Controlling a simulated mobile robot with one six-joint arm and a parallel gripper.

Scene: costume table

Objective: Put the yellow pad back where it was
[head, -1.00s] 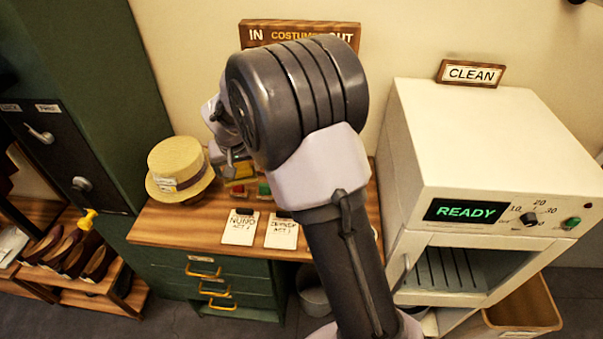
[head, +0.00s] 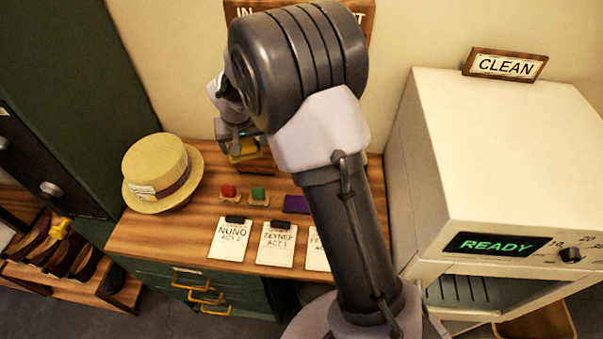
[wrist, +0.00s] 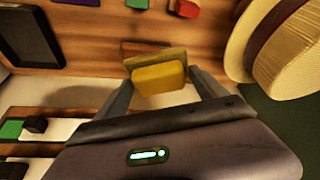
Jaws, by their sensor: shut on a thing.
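The yellow pad (wrist: 158,80), on a light wooden backing, is between the two fingers of my gripper (wrist: 162,88) in the wrist view. My gripper is shut on it. In the head view the yellow pad (head: 243,149) shows only partly below my gripper (head: 238,143), toward the back of the wooden table (head: 180,238). It appears held above the tabletop, though the exact height is hard to tell. My arm hides part of the table behind it.
A red pad (head: 228,191), a green pad (head: 258,194) and a purple pad (head: 296,204) lie on the table. Name cards (head: 277,243) line the front edge. A straw hat (head: 160,174) sits at left. A white cabinet (head: 500,160) reading READY stands right.

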